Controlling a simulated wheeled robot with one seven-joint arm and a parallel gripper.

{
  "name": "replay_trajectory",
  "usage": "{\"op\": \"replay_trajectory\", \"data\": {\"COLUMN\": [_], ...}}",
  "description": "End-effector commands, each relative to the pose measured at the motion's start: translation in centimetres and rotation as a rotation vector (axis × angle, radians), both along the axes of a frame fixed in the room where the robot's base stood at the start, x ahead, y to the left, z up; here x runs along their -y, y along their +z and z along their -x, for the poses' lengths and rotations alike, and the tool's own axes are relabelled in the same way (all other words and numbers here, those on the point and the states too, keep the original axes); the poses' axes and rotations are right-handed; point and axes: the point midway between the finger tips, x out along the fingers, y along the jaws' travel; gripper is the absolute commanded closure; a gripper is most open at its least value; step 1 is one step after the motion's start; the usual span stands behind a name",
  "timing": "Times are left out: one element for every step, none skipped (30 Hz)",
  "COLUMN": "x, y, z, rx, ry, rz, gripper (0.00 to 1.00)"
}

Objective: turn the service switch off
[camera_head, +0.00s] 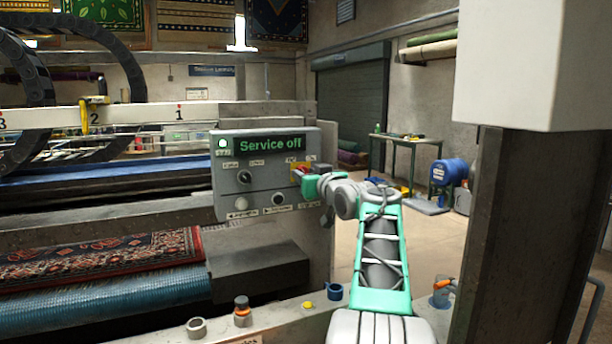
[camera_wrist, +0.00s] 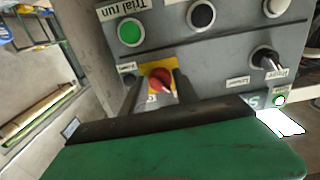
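The grey control panel (camera_head: 228,178) has a display (camera_head: 262,146) that reads "Service off" in green. The red rotary switch (camera_wrist: 160,79) sits on a yellow plate (camera_wrist: 145,70) on this panel, which appears upside down in the wrist view. My gripper (camera_wrist: 156,90) is at the switch, with its two dark fingers apart, one on each side of the red knob. Gaps show between knob and fingers, and I see no firm grip. In the head view my gripper (camera_head: 304,180) hides part of the switch and its yellow plate.
The panel also bears a black selector knob (camera_head: 244,177) and several push buttons, including a green one (camera_wrist: 131,32). A patterned rug (camera_head: 100,257) lies on the machine at left.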

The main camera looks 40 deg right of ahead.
Motion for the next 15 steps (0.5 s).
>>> {"op": "replay_trajectory", "data": {"x": [0.0,0.0,-0.01,-0.01,-0.01,-0.02,-0.02,-0.02,-0.02,-0.02,-0.02,-0.02,-0.04,-0.08,-0.19], "y": [0.01,0.03,0.05,0.06,0.07,0.08,0.09,0.1,0.11,0.12,0.12,0.13,0.13,0.14,0.18], "z": [0.0,0.0,0.01,0.01,0.01,0.02,0.02,0.02,0.02,0.02,0.02,0.06,0.17,0.35,0.78], "rx": [0.0,0.001,0.001,0.001,0.001,0.002,0.002,0.002,0.002,0.002,0.002,0.002,0.003,0.003,0.003], "ry": [0.0,0.0,0.0,0.0,0.0,0.0,0.0,0.0,0.0,0.0,0.0,0.0,-0.001,-0.001,-0.001], "rz": [0.0,0.0,0.0,0.0,0.0,0.001,0.001,0.001,0.001,0.001,0.001,0.001,0.001,0.002,0.003], "gripper": [0.59,0.57,0.53,0.51,0.48,0.47,0.47,0.47,0.47,0.47,0.47,0.47,0.47,0.47,0.47]}}
